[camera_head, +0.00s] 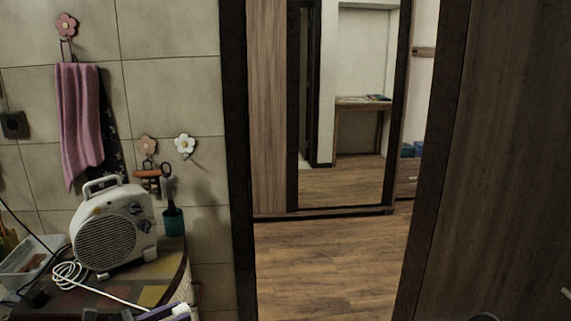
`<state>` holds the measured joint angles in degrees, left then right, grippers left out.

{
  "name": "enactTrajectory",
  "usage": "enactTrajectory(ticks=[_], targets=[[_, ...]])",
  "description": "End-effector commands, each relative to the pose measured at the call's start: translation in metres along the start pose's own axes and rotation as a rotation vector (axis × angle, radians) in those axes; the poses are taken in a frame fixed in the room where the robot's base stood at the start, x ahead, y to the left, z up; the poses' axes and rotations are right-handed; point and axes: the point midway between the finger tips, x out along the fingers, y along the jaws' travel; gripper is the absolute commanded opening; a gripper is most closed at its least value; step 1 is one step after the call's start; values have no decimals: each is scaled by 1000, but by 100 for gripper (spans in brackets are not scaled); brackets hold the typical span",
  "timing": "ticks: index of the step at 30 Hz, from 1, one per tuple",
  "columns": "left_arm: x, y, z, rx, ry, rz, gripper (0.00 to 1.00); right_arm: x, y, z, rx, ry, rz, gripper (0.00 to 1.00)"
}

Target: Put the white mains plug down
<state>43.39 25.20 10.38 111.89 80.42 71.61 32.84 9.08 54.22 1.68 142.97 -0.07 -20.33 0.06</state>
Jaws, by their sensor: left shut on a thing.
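My left gripper (160,314) shows only in part at the bottom edge, left of centre, as a dark and bluish shape. It is shut on the white mains plug (181,310), of which a small pale part shows. A white cord (115,297) runs from the plug's side up left to a loose coil (70,273) beside the white fan heater (112,229). The heater stands on a small patterned cabinet top (160,268). The rest of the gripper is cut off by the picture's edge.
A white tray (28,262) stands left of the heater. A teal cup (173,222) hangs on the tiled wall behind, near a pink towel (80,125). A dark wall socket (14,125) is at far left. The doorway opens on clear wooden floor (320,265).

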Motion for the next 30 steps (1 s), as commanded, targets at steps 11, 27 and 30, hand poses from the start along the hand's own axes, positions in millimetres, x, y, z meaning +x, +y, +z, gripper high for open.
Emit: enactTrajectory(ticks=[11,27,30], targets=[[-2,-91,-96,-2,0,-71,0,0,0,0,0,0,0,36],[-10,-86,-103,2,3,-46,0,0,0,0,0,0,0,36],[-9,-86,-103,3,4,-47,0,0,0,0,0,0,0,36]])
